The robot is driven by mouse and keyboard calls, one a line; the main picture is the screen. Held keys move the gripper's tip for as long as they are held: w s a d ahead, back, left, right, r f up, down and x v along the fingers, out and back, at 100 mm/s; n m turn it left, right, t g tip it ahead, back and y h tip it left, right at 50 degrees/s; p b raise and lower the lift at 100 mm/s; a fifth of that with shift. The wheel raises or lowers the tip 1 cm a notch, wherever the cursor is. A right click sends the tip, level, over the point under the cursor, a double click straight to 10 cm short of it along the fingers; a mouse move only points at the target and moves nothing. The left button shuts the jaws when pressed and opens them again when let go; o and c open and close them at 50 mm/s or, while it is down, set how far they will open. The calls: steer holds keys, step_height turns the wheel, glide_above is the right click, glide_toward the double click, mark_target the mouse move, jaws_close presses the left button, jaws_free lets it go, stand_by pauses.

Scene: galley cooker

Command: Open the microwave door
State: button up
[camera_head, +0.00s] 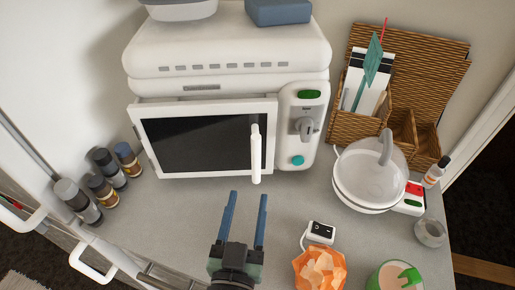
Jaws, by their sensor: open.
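The white microwave (230,55) stands at the back of the counter. Its door (205,108) has a dark window and lies across the front, close to the body; I cannot tell if it is slightly ajar. The white vertical handle (256,152) is at the door's right side. A control panel with a green display, a grey knob and a teal button (298,160) is to the right of the door. My gripper (248,194) is open and empty, its two blue fingers pointing toward the door. In the picture the fingertips are just below the handle's lower end, apart from it.
Several jars (104,162) stand left of the microwave. A white switch box (321,231), an orange bowl (318,270) and a green cup (395,276) sit front right. Counter (180,212) before the door is clear.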

mark_target(255, 162)
steer(key=w+p, duration=0.1)
steer(key=w, duration=0.2)
steer(key=w+d+p, duration=0.1)
steer(key=w, duration=0.3)
steer(key=w+p, duration=0.1)
steer(key=w, duration=0.3)
steer(key=shift+w+d, duration=0.15)
steer(key=shift+d, duration=0.1)
jaws_close()
stand_by(1.0)
